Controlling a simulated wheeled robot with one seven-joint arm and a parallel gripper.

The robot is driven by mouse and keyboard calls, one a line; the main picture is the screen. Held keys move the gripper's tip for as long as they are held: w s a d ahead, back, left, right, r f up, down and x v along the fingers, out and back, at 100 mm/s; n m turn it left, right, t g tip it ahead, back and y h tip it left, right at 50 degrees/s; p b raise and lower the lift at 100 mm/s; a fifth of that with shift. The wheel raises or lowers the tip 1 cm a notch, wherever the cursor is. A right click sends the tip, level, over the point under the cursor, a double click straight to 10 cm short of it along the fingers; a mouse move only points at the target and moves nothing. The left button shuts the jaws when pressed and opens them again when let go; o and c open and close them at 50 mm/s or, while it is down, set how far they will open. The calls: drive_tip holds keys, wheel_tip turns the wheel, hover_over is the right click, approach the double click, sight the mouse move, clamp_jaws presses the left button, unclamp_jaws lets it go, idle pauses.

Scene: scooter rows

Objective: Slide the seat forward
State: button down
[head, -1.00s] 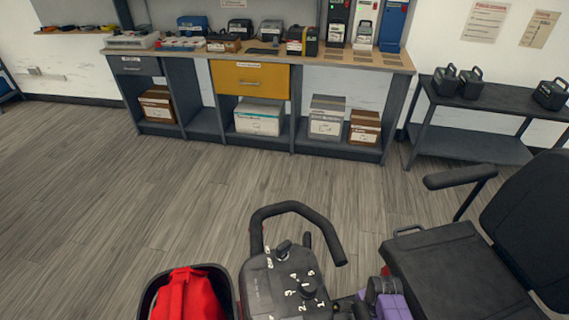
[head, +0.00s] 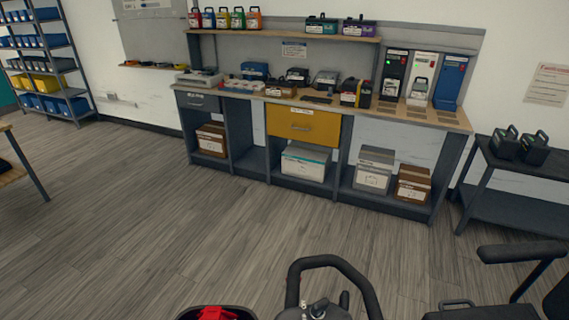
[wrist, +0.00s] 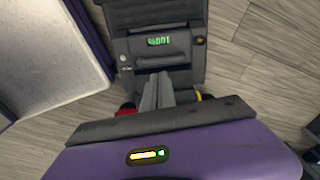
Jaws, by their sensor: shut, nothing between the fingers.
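The black seat (head: 482,313) is cut off at the bottom right of the head view. Its armrest (head: 520,252) and a corner of its backrest (head: 559,300) also show. The scooter's black looped handlebar (head: 335,264) stands left of the seat. In the wrist view my gripper (wrist: 160,80) shows two grey fingers together, with nothing held. They point at a dark panel (wrist: 185,42) with a green lit readout. I cannot tell which part of the scooter this panel is, or whether the fingers touch it. My gripper is not in the head view.
A workbench (head: 440,118) with a yellow drawer (head: 302,125) stands along the back wall. A dark side table (head: 520,163) is at the right. A basket rim with something red (head: 216,313) shows at the bottom. The wooden floor (head: 130,220) between is clear.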

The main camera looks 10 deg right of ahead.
wheel_tip(320, 180, up, 17)
drive_tip(key=p, duration=1.5)
drive_tip(key=shift+f+p, duration=0.15)
drive_tip(key=shift+p, duration=0.15)
